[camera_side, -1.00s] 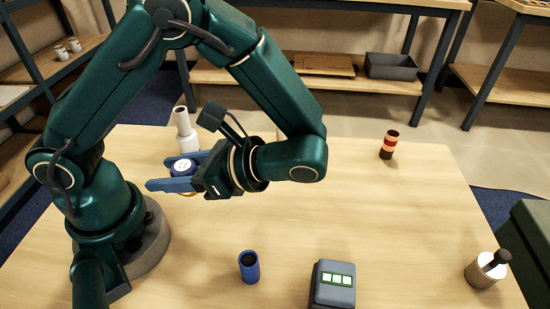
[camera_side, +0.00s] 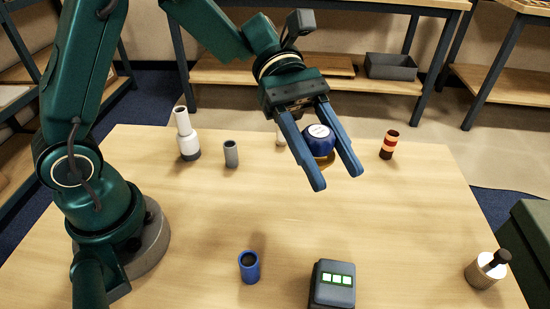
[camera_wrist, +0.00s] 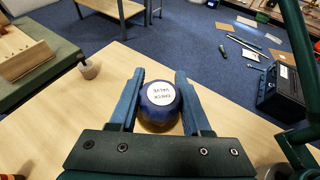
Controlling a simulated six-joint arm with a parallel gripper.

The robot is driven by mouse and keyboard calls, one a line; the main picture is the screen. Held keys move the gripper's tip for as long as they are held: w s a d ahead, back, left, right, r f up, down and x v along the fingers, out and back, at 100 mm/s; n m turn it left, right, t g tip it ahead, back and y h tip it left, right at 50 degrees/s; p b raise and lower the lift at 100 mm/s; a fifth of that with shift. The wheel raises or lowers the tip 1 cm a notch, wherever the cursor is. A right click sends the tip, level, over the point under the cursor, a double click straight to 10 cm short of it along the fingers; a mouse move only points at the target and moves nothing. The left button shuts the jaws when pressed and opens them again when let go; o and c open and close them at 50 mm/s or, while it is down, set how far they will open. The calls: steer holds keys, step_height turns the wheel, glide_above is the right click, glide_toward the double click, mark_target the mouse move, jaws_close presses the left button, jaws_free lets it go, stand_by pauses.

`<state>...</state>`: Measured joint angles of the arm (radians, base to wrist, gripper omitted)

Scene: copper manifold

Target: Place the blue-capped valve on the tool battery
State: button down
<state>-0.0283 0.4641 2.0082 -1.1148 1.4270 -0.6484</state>
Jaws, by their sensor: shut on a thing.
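The blue-capped valve (camera_side: 319,141) has a dark blue round cap with a white label and a brass-coloured lower part. My gripper (camera_side: 335,177) is shut on it and holds it above the table towards the back. In the wrist view the valve (camera_wrist: 160,98) sits between the two blue fingers of my gripper (camera_wrist: 158,80), and its label reads "CHECK VALVE". The tool battery (camera_side: 333,284) is a dark grey block with three green-white lit squares, at the front edge of the table. My gripper is behind it and higher up.
A blue cylinder (camera_side: 249,266) stands left of the battery. A white stepped fitting (camera_side: 187,140), a grey tube (camera_side: 231,154) and a red-banded tube (camera_side: 389,145) stand at the back. A white-and-copper jar (camera_side: 486,270) is at front right. The table's middle is clear.

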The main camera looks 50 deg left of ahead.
steer(key=shift+w, duration=0.3)
glide_above(350, 298)
steer(key=shift+n+t, duration=0.3)
step_height(350, 298, down, 7)
steer(key=shift+r, duration=0.1)
steer(key=shift+f, duration=2)
steer(key=shift+f, duration=0.1)
steer(key=shift+c, duration=1.8)
jaws_free()
